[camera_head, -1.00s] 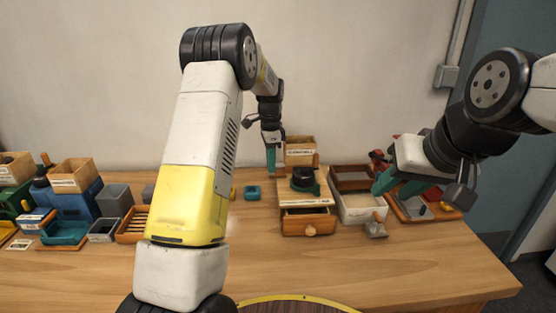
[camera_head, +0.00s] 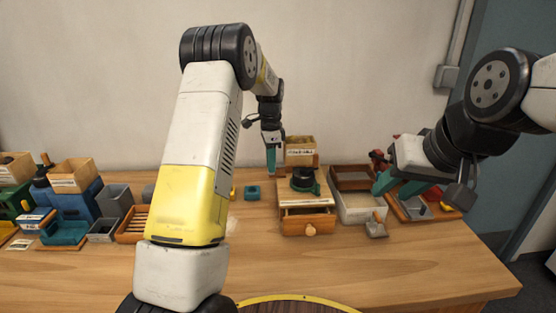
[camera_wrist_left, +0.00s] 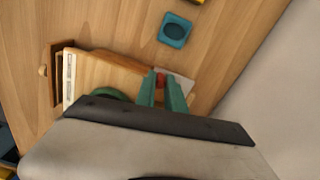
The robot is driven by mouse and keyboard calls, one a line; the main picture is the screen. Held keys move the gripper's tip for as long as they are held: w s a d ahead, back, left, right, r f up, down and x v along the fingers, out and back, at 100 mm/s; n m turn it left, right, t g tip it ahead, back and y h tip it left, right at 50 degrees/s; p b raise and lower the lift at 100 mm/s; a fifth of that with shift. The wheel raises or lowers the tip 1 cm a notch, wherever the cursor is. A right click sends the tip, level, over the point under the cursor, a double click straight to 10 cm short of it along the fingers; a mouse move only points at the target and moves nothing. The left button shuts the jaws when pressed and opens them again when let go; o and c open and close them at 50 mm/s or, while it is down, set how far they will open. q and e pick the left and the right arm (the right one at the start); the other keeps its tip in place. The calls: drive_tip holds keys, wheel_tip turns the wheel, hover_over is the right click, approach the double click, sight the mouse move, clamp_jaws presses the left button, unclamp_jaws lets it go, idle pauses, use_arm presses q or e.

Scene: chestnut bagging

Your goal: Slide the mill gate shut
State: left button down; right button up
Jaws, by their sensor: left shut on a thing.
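The mill (camera_head: 306,198) is a wooden box with a black and green top and a front drawer. It stands right of the table's middle, and part of it shows in the left wrist view (camera_wrist_left: 88,72). My left gripper (camera_head: 271,172) points down at the mill's back left side. In the left wrist view its teal fingers (camera_wrist_left: 161,88) are closed around a small red piece (camera_wrist_left: 160,78) at the mill's edge. I cannot tell how far the gate stands open. My right gripper (camera_head: 391,190) hangs over the trays on the right, its fingers apart and empty.
A labelled wooden box (camera_head: 300,146) stands behind the mill. A pale tray (camera_head: 362,208) and a small scoop (camera_head: 376,229) lie to its right. A small teal dish (camera_head: 252,192) sits left of the mill. The table front is clear.

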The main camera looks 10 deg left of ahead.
use_arm(q)
drive_tip(key=shift+w+d, duration=0.2)
drive_tip(key=shift+d, duration=0.5)
drive_tip(key=shift+w+d, duration=0.15)
drive_tip(key=shift+d, duration=0.55)
drive_tip(key=c, duration=1.4)
unclamp_jaws()
drive_tip(key=shift+d, duration=0.1)
wheel_tip(320, 180, up, 8)
drive_tip(key=shift+f, duration=0.1)
